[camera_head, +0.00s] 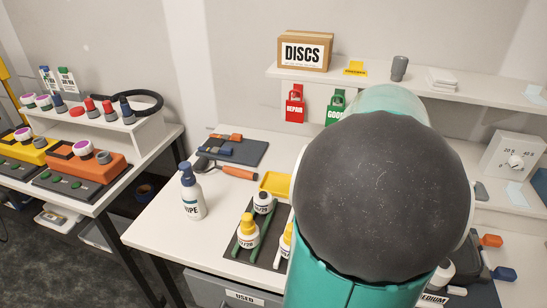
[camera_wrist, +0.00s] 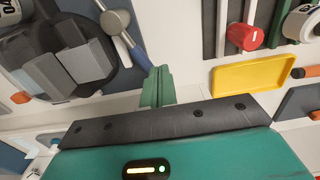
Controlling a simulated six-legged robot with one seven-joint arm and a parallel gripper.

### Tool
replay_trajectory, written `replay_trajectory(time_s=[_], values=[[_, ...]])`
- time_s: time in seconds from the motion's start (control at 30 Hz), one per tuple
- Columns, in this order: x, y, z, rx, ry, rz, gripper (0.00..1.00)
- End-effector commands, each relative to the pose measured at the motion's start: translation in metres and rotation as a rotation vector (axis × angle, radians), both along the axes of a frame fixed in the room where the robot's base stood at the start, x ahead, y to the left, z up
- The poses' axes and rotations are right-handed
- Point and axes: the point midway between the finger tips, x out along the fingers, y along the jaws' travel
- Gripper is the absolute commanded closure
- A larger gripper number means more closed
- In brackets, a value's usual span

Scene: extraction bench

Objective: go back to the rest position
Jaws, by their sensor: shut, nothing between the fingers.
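My gripper (camera_wrist: 157,87) shows in the wrist view as green fingers closed together with nothing between them. It is above the white bench (camera_wrist: 195,72), between a dark round dish (camera_wrist: 65,55) holding grey blocks on the left and a yellow tray (camera_wrist: 262,76) on the right. A tool with a blue handle (camera_wrist: 135,45) shows just beyond the fingertips; I cannot tell whether they touch it. In the head view my own arm, with a large dark round joint, covers the middle of the bench and hides my gripper.
A WIPE bottle (camera_head: 192,192), a dark mat with tools (camera_head: 233,151) and a dark tray with yellow-capped bottles (camera_head: 240,255) stand left of my arm. A shelf with a DISCS box (camera_head: 305,50) runs behind. A side table (camera_head: 115,190) is further left, across a gap.

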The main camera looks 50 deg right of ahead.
Motion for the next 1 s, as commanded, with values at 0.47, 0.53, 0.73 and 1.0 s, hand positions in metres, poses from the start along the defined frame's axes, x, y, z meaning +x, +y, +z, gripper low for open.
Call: replay_trajectory(time_s=[0.47,0.53,0.73,1.0], values=[[0.083,0.085,0.020,-0.037,-0.128,0.267,1.00],[0.108,0.126,0.029,-0.055,-0.175,0.379,1.00],[0.143,0.247,0.050,-0.126,-0.296,0.689,1.00],[0.129,0.370,0.060,-0.242,-0.419,1.017,1.00]])
